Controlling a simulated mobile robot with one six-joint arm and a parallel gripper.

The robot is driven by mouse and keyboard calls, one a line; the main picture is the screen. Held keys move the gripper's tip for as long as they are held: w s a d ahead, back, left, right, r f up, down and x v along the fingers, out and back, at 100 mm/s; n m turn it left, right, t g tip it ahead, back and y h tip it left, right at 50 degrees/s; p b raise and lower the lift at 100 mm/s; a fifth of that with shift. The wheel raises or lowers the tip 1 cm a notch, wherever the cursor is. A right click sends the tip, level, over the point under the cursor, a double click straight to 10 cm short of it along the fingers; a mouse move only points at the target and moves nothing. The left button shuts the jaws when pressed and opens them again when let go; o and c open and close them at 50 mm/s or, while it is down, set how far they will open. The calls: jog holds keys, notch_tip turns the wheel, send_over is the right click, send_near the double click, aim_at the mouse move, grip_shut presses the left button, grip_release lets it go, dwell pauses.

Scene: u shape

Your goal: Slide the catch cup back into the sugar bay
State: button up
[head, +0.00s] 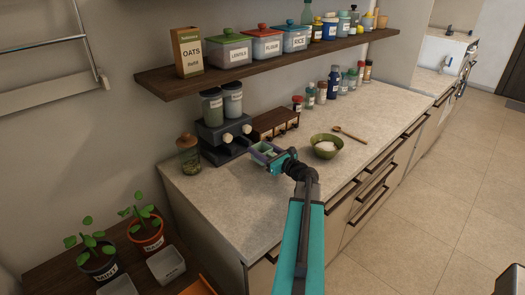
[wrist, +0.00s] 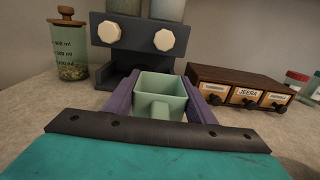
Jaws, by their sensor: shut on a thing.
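The catch cup (wrist: 160,84) is a pale green square cup with a front handle. My gripper (wrist: 160,100) is shut on it, with a purple finger on each side; the head view also shows my gripper (head: 268,155) and the cup (head: 262,147) low over the counter. The dark grey dispenser (wrist: 135,30) has two round cream knobs and two canisters on top; it also shows in the head view (head: 213,138). The cup is in front of the dispenser's lower right part and hides much of it. I cannot read which side is sugar.
A wooden box with small labelled drawers (wrist: 240,80) stands close on the right. A glass jar with a wooden lid (wrist: 68,45) stands left. A green bowl (head: 326,152) with white contents and a wooden spoon (head: 350,134) lie further right. The front left counter is clear.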

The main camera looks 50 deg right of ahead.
aim_at(256, 148)
jog(key=shift+w+d+f+b, duration=0.1)
jog(key=shift+w+f+b, duration=0.2)
jog(key=shift+w, duration=0.55)
jog(key=shift+w+d+f+b, duration=0.15)
jog(key=shift+w+f, duration=0.15)
jog(key=shift+w, duration=0.55)
jog(key=shift+w+d+f+b, duration=0.1)
jog(key=shift+w+d+b, duration=0.1)
jog(key=shift+w, duration=1.9)
jog(key=shift+w+d+f+b, duration=0.1)
jog(key=shift+w+d+b, duration=0.1)
jog(key=shift+w, duration=1.95)
jog(key=shift+w+d+b, duration=0.2)
jog(key=shift+w, duration=1.9)
jog(key=o, duration=1.1)
jog(key=shift+o, duration=0.2)
jog(key=shift+s, duration=0.1)
jog(key=shift+s+a+b, duration=0.25)
jog(key=shift+s+b, duration=0.3)
jog(key=shift+s, duration=1.7)
jog(key=shift+s+a+b, duration=0.25)
jog(key=shift+s+b, duration=0.35)
jog(key=shift+s, duration=1.65)
jog(key=shift+s+a+b, duration=0.25)
jog(key=shift+s+b, duration=0.3)
jog(key=shift+s, duration=1.7)
